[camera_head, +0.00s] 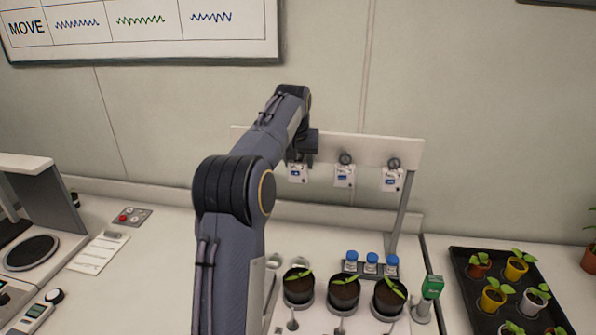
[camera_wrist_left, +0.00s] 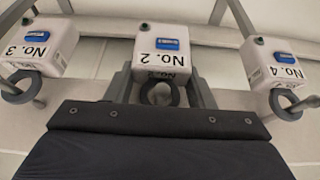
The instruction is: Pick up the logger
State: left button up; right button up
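White loggers with blue displays hang from round dark knobs on a rail at the back. In the wrist view, the logger marked No. 2 (camera_wrist_left: 161,48) is in the middle, upside down in the picture, with No. 3 (camera_wrist_left: 38,46) to its left and No. 4 (camera_wrist_left: 274,62) to its right. My left gripper (camera_wrist_left: 161,84) is open, one finger on each side of the No. 2 logger's ring, with visible gaps. In the head view, my left gripper (camera_head: 300,158) is at the leftmost visible logger (camera_head: 297,174) and partly covers it. My right gripper is not in view.
The pale rail (camera_head: 380,151) carries further loggers (camera_head: 343,176) close beside the gripper. Below stand potted seedlings (camera_head: 344,293), blue-capped bottles (camera_head: 372,263) and a green-topped device (camera_head: 432,287). A black seedling tray (camera_head: 470,300) is at right. A scale-like instrument (camera_head: 32,250) stands at left.

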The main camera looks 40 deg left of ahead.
pick_arm(q)
jog(key=c, duration=0.3)
jog(key=shift+r+p, duration=0.35)
jog(key=shift+p, duration=0.05)
jog(key=shift+c, duration=0.2)
jog(key=shift+f, duration=0.1)
